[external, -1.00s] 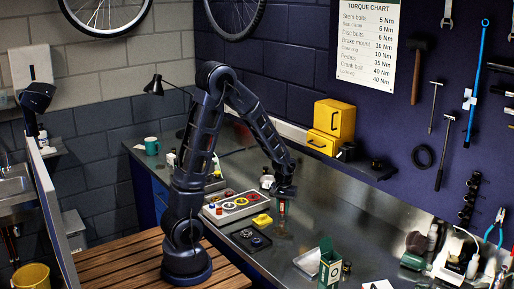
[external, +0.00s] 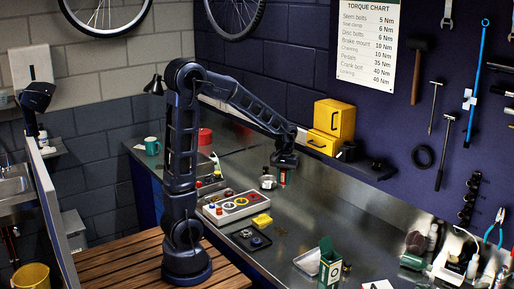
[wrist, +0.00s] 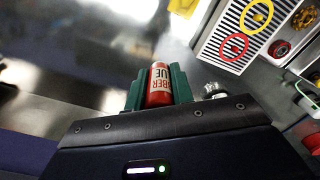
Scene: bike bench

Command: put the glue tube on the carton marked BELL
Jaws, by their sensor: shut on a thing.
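My gripper (external: 284,168) is shut on the glue tube (wrist: 159,88), a red tube with a pale label with printing on it. In the wrist view the tube sits between the green fingers. In the external view the tube (external: 283,178) hangs below the gripper, above the steel bench. A green and white carton (external: 330,266) with its top flaps up stands at the bench's front, well below and right of the gripper. I cannot read its marking, so I cannot tell whether it is the carton marked BELL.
A grey tray with coloured rings (external: 232,206) and a yellow block (external: 262,221) lie left of centre. Yellow bins (external: 333,120) stand on the wall shelf. The bench middle is mostly bare.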

